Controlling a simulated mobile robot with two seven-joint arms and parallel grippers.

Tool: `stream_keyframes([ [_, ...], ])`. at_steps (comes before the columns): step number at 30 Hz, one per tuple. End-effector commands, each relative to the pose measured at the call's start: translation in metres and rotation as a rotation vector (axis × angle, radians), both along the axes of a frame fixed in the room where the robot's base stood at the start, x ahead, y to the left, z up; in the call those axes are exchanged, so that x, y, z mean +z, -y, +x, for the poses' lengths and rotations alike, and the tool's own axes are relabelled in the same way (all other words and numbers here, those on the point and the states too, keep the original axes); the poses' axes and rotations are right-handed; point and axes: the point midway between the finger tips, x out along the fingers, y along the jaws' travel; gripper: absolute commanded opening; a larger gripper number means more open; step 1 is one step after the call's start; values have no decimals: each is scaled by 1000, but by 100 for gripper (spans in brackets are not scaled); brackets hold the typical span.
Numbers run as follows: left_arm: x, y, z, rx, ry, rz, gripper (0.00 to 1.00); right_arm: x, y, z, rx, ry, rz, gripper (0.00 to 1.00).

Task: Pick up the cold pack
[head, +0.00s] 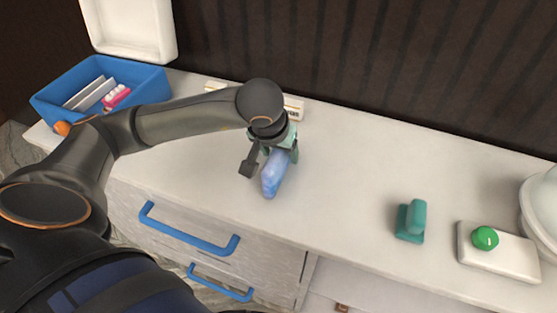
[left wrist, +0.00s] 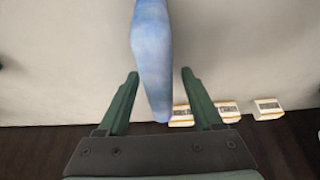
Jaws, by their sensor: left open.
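The cold pack, a mottled light-blue elongated pack (head: 271,182), lies on the white counter below my left gripper (head: 266,163). The gripper and wrist hide its far end in the head view. In the left wrist view the pack (left wrist: 152,45) reaches down between the two dark green fingers of my left gripper (left wrist: 160,74). The fingers are open, with a visible gap on each side of the pack. I cannot tell how high the fingers are above the counter. My right gripper is not in view.
A blue bin (head: 150,88) with pink and white items stands at the back left. Small labelled packets (left wrist: 226,111) lie near the counter's back edge. A teal object (head: 411,220) and a white box with a green knob (head: 485,238) stand right. The counter's middle (head: 345,170) is clear.

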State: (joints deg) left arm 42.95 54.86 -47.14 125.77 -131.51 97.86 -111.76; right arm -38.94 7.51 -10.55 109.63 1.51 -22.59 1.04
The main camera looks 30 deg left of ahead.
Motion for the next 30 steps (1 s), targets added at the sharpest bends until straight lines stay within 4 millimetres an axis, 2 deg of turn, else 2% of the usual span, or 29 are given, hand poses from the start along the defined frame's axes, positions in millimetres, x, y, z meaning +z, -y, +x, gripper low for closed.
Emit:
stream_keyframes([
  [5, -12, -1, 4, -1, -1, 0, 68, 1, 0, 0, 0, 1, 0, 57],
  [30, -16, -1, 4, -1, -1, -1, 68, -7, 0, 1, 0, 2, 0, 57],
])
